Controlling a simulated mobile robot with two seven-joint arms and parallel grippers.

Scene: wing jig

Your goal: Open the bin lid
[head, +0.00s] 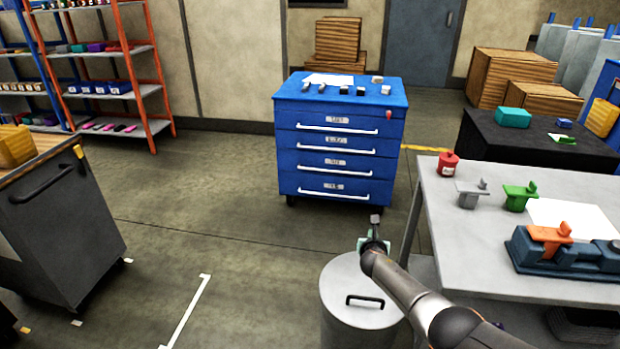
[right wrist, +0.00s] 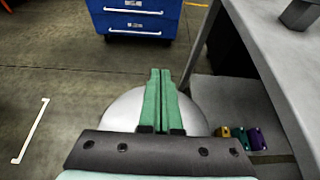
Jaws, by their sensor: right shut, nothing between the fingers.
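The bin (head: 345,338) is a round grey can at the bottom centre of the head view. Its lid (head: 338,287) lies on top and is closed, with a dark bar handle (head: 366,300). My right gripper (head: 375,222) is over the far edge of the lid, beyond the handle, shut and empty. In the right wrist view its green fingers (right wrist: 159,78) are together, with the pale lid (right wrist: 118,112) behind and below them. The handle is hidden in that view. I cannot tell the exact height of the fingers above the lid. My left gripper is not in view.
A grey table (head: 440,225) stands right of the bin, holding a red can (head: 448,163), a green part (head: 520,196) and an orange and blue fixture (head: 550,235). A blue drawer cabinet (head: 335,160) stands behind. A dark cart (head: 60,235) is at left. Floor left of the bin is clear.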

